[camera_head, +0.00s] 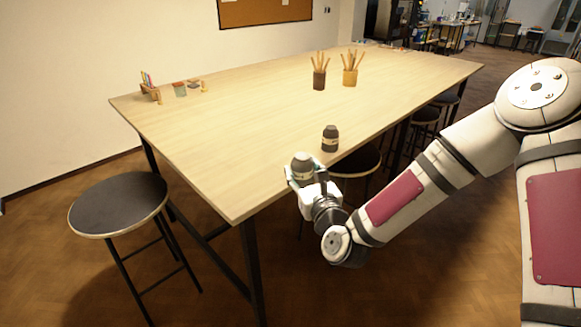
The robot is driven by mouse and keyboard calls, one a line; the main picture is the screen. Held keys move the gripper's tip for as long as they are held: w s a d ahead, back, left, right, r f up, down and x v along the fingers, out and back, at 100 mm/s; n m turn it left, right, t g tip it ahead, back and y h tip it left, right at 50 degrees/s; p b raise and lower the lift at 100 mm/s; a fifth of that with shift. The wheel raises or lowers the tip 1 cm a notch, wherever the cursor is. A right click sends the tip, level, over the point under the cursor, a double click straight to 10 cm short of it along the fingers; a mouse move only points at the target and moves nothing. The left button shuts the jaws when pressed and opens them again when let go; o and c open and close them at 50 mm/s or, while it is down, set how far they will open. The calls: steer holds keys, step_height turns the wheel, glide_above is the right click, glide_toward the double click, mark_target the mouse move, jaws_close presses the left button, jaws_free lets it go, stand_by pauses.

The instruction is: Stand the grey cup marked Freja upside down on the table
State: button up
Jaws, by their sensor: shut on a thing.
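My gripper (303,175) is shut on a grey cup (302,160) at the near edge of the table (235,150). The cup has a dark upper end and a pale band around its side. The marking on the band is too small to read, and I cannot tell which end is its mouth. Its lower part is hidden by the gripper, so I cannot tell whether it touches the table. A second, darker grey cup (330,139) with a pale band stands on the table just behind and to the right, apart from the gripper. Its name is unreadable too.
Two holders with sticks or brushes, one dark brown (319,80) and one yellow (350,78), stand farther back. Small items and a grey-green pot (180,90) sit at the far left. The tabletop's middle and left are clear. Stools (118,205) stand around the table.

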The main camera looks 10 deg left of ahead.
mark_target(309, 183)
steer(key=x, duration=0.4)
steer(key=d+f+x, duration=0.1)
steer(key=x, duration=0.3)
steer(key=w+d+x, duration=0.1)
steer(key=x, duration=0.4)
steer(key=shift+s+f+b, duration=0.1)
steer(key=shift+f+b, duration=0.05)
steer(key=shift+b, duration=0.15)
steer(key=shift+f, duration=1.75)
steer(key=shift+f, duration=0.15)
steer(key=o, duration=1.1)
steer(key=shift+c, duration=0.2)
steer(key=shift+s+d, duration=0.1)
steer(key=v, duration=1.1)
steer(key=shift+s+d, duration=0.1)
steer(key=shift+s, duration=0.25)
